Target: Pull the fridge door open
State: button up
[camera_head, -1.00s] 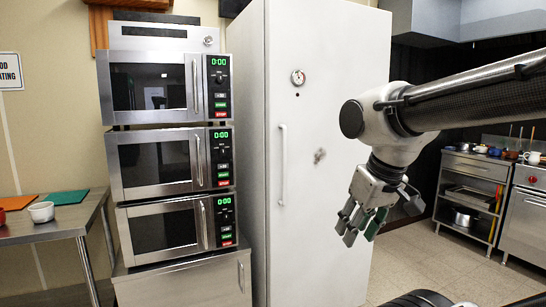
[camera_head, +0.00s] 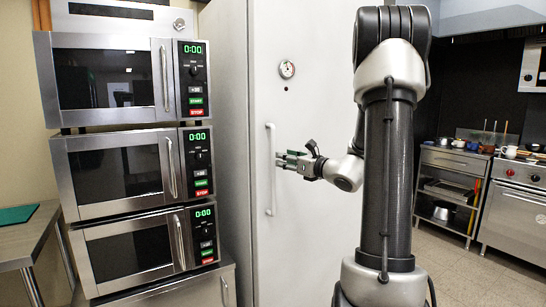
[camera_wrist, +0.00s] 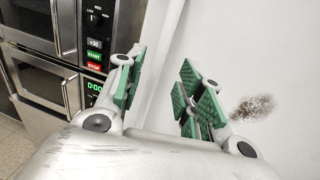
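The tall white fridge (camera_head: 300,235) stands in the middle of the head view, its door shut. A long vertical white handle (camera_head: 270,195) runs along the left side of the door. My gripper (camera_head: 281,160) reaches in from the right at the handle's upper half, its fingertips at or just beside the bar; I cannot tell whether they touch it. In the wrist view my gripper (camera_wrist: 162,68) has its green-padded fingers spread apart, with the white fridge face (camera_wrist: 265,50) behind them. The handle is not clearly visible between the fingers there.
A stack of steel microwaves (camera_head: 120,170) stands close to the left of the fridge. A steel table (camera_head: 25,240) is at far left. A shelf unit (camera_head: 450,195) and a cooker (camera_head: 515,210) stand at the right, with open floor before them.

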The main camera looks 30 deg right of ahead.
jog(key=x, duration=0.7)
jog(key=shift+a, duration=0.1)
grip_shut()
